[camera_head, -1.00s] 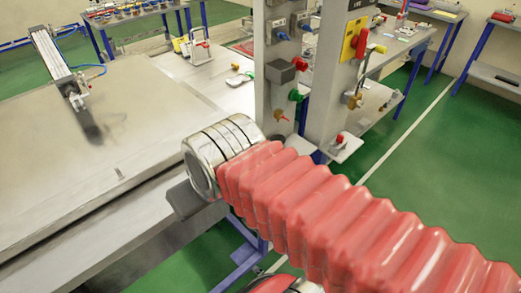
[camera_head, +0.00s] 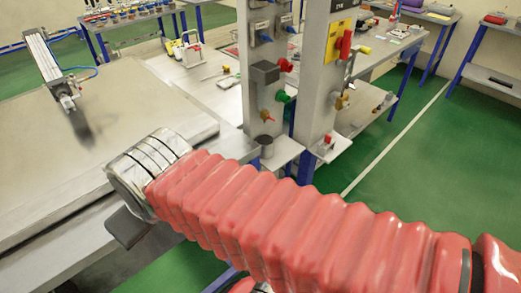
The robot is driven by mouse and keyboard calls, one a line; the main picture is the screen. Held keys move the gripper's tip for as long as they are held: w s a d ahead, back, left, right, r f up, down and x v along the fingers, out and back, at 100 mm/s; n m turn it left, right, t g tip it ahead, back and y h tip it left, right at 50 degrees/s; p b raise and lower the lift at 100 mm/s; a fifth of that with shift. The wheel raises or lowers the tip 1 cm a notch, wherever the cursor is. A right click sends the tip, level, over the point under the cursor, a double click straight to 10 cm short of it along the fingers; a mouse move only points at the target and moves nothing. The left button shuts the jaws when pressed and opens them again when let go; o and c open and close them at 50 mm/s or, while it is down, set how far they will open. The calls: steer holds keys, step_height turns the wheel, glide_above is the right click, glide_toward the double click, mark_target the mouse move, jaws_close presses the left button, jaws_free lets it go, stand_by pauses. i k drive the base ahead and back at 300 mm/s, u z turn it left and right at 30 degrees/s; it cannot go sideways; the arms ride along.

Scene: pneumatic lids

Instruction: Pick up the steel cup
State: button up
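A small grey cylinder that looks like the steel cup (camera_head: 265,147) stands upright on a metal ledge (camera_head: 287,149) at the foot of the left grey post, just beyond my red-sleeved arm. My arm runs from the lower right to a silver ringed end at the left. A dark flat piece under that end seems to be part of my gripper (camera_head: 128,228). It is left of the cup and apart from it. The fingertips are hidden, so I cannot tell whether they are open or shut.
Two grey posts (camera_head: 325,80) with valves and coloured handles rise behind the ledge. A large flat metal lid (camera_head: 110,120) lies at the left, with a pneumatic cylinder (camera_head: 45,60) above it. Benches with tools stand behind. Green floor is open at the right.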

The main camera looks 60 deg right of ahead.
mark_target(266, 142)
steer(key=u, duration=0.05)
steer(key=k, duration=1.05)
steer(key=z, duration=0.5)
steer(key=i, duration=1)
steer(key=z, duration=0.05)
